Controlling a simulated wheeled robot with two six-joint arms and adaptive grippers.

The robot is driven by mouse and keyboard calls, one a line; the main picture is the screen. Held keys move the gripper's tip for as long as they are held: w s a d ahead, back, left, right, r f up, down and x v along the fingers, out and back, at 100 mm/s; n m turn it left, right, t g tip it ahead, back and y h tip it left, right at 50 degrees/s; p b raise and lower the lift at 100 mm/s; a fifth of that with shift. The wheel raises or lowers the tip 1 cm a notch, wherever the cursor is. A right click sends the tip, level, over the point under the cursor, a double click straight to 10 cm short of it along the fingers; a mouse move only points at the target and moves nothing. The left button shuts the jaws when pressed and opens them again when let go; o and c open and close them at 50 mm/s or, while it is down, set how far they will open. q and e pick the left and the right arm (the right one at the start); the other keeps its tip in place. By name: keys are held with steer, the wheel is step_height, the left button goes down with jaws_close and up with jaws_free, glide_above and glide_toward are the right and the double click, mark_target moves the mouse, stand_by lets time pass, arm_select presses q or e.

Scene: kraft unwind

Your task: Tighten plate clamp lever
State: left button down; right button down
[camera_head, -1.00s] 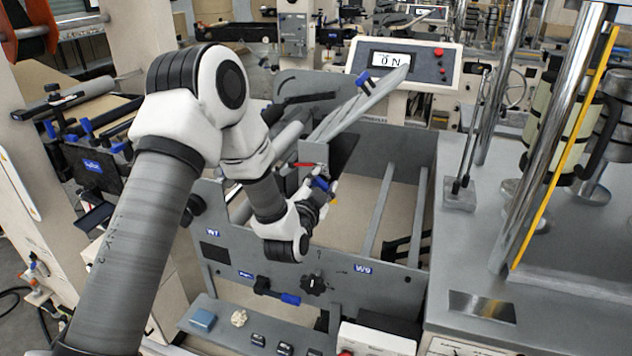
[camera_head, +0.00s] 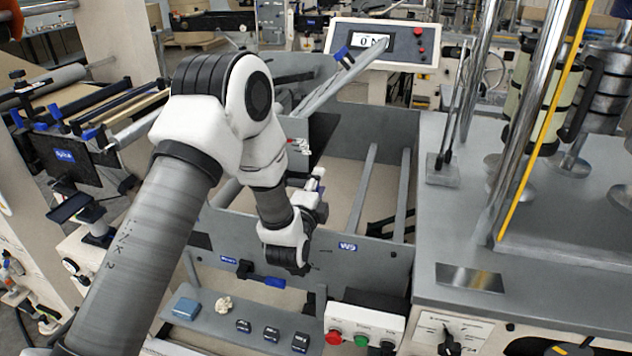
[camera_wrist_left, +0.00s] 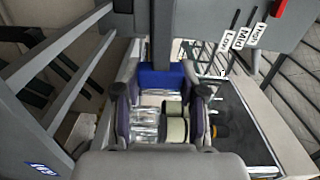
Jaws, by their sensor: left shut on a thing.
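My left gripper (camera_head: 316,187) hangs over the open bay of the grey machine frame, behind its front panel marked W9 (camera_head: 375,254). In the left wrist view, the two dark fingers (camera_wrist_left: 162,105) stand on both sides of a blue block (camera_wrist_left: 161,76) at the end of a grey bar, which looks like the clamp lever's handle. The gripper is shut on it; the exact contact is hard to see. Low, Mid and High labels (camera_wrist_left: 242,40) stand to the right, with a red piece (camera_wrist_left: 281,8) near them. My right gripper is out of view.
A blue-tipped lever (camera_head: 275,282) sits on the panel's front. A display console (camera_head: 385,45) stands behind. Steel posts and rollers (camera_head: 517,110) fill the right side.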

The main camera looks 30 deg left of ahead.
arm_select(q)
steer(key=shift+f+m, duration=0.35)
steer(key=shift+m, duration=0.05)
steer(key=c, duration=0.6)
jaws_free()
steer(key=shift+f, duration=0.1)
steer(key=shift+c, duration=0.2)
steer(key=v, duration=1.2)
